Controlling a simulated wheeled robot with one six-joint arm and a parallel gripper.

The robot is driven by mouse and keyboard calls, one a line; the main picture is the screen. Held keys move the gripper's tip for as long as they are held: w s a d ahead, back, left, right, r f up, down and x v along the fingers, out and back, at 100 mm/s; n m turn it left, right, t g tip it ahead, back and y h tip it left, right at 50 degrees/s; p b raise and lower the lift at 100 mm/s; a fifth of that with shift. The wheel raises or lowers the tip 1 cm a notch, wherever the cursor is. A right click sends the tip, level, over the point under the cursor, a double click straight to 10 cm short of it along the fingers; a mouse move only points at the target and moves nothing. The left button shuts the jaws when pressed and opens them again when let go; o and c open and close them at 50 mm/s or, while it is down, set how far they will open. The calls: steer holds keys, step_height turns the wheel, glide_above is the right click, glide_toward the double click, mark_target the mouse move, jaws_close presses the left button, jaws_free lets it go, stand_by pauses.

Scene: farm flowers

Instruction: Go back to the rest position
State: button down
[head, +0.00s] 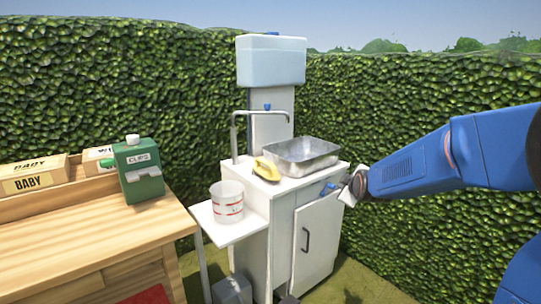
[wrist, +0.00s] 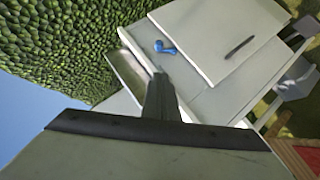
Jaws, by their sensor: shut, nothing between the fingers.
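My gripper (head: 345,194) is at the end of my blue arm, which reaches in from the right in the head view. It appears in front of the upper right of the white sink cabinet (head: 317,240). In the wrist view its dark fingers (wrist: 160,84) are together and empty, pointing toward the cabinet. A small blue lever (head: 328,189) on the cabinet front lies just left of the gripper in the head view. The lever also shows beyond the fingertips in the wrist view (wrist: 165,47). I cannot tell the exact gap between them.
A metal basin (head: 302,157) and a yellow object (head: 266,169) are on the cabinet top. A white bucket (head: 227,203) stands on the side shelf. Hedges enclose the back.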

steer(key=s+f+m+g, duration=0.2)
steer(key=s+m, duration=0.3)
steer(key=s, duration=1.7)
steer(key=s+f+m+g, duration=0.2)
steer(key=s+m+g, duration=0.3)
steer(key=s, duration=1.8)
steer(key=shift+d+m+g, duration=0.3)
steer(key=shift+m, duration=0.2)
steer(key=shift+f, duration=0.1)
